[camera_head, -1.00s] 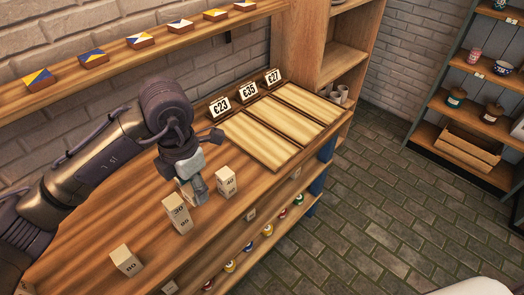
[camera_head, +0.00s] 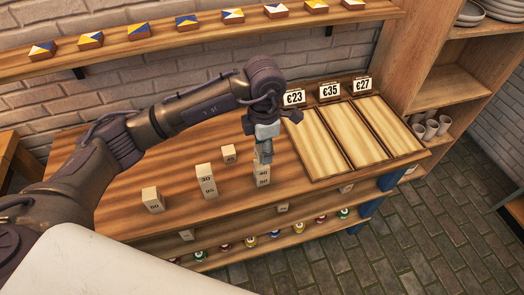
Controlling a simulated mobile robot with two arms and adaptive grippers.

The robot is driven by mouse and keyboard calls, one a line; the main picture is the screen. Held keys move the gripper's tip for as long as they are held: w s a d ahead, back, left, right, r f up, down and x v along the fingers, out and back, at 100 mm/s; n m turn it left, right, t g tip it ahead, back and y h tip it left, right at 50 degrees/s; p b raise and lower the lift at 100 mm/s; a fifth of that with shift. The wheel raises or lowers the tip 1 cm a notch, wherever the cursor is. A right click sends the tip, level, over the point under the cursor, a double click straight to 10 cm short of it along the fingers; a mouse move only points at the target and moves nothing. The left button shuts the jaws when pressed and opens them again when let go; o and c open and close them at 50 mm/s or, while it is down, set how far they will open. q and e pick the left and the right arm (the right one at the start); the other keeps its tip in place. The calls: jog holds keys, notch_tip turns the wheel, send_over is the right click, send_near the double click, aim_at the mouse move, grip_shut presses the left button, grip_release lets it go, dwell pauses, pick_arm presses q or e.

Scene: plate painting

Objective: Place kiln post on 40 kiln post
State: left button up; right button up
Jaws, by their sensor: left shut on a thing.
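My left gripper (camera_head: 264,155) points down at the front middle of the wooden worktop, shut on the upper part of a pale kiln post (camera_head: 262,170). Labels show one above the other here, the upper seeming to read 40; both are small and blurred. I cannot tell whether the held post rests on another post or just above it. To the left, a tall pale stack (camera_head: 206,181) shows 30 above another number. A single post (camera_head: 152,199) stands farther left, and a small post (camera_head: 229,153) stands behind. My right gripper is out of view.
Three pale boards (camera_head: 345,137) with price signs (camera_head: 330,92) lie to the right of the gripper. A wall shelf (camera_head: 150,45) with painted tiles runs above. Small coloured pots (camera_head: 275,233) sit on the lower shelf. The worktop's left part is clear.

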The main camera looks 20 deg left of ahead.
pick_arm(q)
jog(key=shift+w+a+f, duration=0.35)
jog(key=shift+w, duration=0.2)
jog(key=shift+w+a+f, duration=0.2)
jog(key=shift+w+f, duration=0.1)
jog(key=shift+f, duration=0.1)
notch_tip(320, 180, down, 3)
jog(key=shift+f+p, duration=0.1)
jog(key=shift+p, duration=0.8)
jog(key=shift+f, duration=0.25)
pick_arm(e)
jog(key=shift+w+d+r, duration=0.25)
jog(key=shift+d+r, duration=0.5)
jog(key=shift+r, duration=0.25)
pick_arm(q)
jog(key=shift+f, duration=0.1)
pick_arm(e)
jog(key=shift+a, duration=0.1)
pick_arm(q)
jog(key=shift+f+b, duration=0.15)
jog(key=shift+b, duration=0.15)
jog(key=o, duration=1.2)
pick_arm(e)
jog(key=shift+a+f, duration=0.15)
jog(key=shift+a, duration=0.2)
